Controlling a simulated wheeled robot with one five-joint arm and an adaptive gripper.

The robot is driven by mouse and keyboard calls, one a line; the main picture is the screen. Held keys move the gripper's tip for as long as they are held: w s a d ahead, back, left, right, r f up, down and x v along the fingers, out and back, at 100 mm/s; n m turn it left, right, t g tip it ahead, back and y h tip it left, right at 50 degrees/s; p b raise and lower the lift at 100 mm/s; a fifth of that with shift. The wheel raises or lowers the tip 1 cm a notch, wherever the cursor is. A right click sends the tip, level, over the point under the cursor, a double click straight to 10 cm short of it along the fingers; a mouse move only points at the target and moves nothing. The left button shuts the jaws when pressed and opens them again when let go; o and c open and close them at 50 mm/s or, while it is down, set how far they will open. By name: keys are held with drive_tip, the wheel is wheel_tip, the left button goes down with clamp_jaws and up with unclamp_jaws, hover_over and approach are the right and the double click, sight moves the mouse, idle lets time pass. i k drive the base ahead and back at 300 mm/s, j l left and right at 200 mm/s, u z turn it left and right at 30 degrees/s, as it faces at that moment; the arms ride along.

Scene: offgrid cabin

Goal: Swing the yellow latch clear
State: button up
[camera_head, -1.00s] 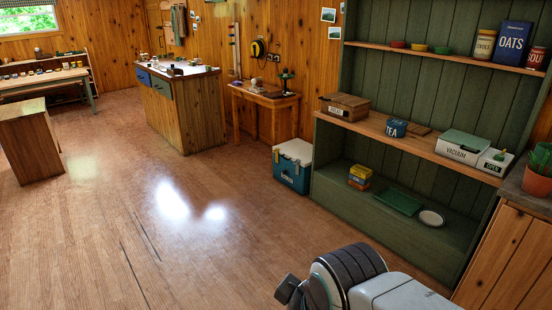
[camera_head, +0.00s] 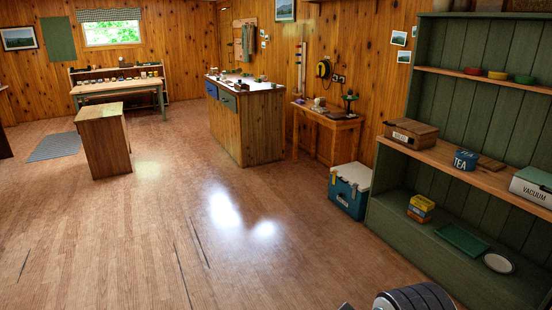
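A white box marked VACUUM (camera_head: 534,186) is cut by the right edge, on the shelf's middle board. Part of my arm shows at the bottom edge, right of the middle. My gripper is not in view.
The green shelf unit (camera_head: 437,234) fills the right side, with a wooden box (camera_head: 410,133) and a TEA tin (camera_head: 466,159). A counter (camera_head: 257,126), a small table (camera_head: 329,122) and a wooden block (camera_head: 103,143) stand farther back. The middle floor is clear.

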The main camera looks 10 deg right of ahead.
sight(334, 171)
drive_tip(key=i, duration=4.85)
drive_tip(key=i+z, duration=0.1)
drive_tip(key=i, duration=0.5)
drive_tip(key=i+j+z, duration=0.1)
drive_tip(key=i, duration=0.5)
drive_tip(key=i+j+z, duration=0.1)
drive_tip(key=i+j, duration=0.15)
drive_tip(key=i, duration=0.35)
drive_tip(key=i+j+z, duration=0.4)
drive_tip(key=i, duration=0.2)
drive_tip(key=i+l, duration=0.05)
drive_tip(key=l, duration=0.05)
